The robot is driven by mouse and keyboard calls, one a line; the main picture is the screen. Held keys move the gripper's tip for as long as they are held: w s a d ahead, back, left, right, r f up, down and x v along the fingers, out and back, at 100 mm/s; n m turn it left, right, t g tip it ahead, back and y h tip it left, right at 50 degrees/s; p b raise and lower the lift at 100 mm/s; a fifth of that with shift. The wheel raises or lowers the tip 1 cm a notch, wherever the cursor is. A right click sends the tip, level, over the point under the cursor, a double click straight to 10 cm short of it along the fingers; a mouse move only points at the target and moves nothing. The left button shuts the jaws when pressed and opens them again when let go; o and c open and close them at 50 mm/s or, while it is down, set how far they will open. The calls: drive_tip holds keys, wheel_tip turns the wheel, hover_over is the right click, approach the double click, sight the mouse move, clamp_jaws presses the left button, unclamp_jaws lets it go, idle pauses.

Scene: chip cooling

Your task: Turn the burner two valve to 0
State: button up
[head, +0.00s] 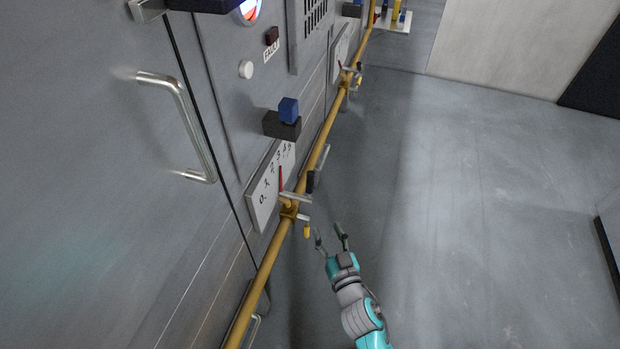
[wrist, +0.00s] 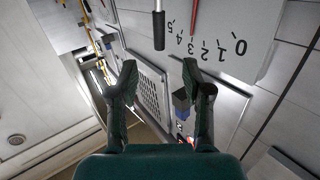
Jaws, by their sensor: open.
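A valve (head: 290,208) sits on the yellow pipe in front of a white dial plate (head: 262,205) marked 0 to 5. Its red pointer (head: 281,179) points near 3; in the wrist view the red pointer (wrist: 194,17) also points near 3. The valve's metal lever ends in a black grip (head: 311,182); the grip (wrist: 158,31) hangs ahead of my fingers in the wrist view. My gripper (head: 329,238) is open and empty, to the lower right of the valve and apart from it. No burner number is readable.
The yellow pipe (head: 319,150) runs along the grey cabinet front, with another valve (head: 350,70) farther back. A blue and black block (head: 284,120) juts out above the dial. A metal door handle (head: 185,122) is at left. The floor (head: 480,190) at right is clear.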

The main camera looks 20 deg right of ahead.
approach(312, 181)
drive_tip(key=shift+m+t+h, duration=0.3)
drive_tip(key=w, duration=1.1)
drive_tip(key=shift+f, duration=0.25)
clamp_jaws()
drive_tip(key=shift+d, duration=0.1)
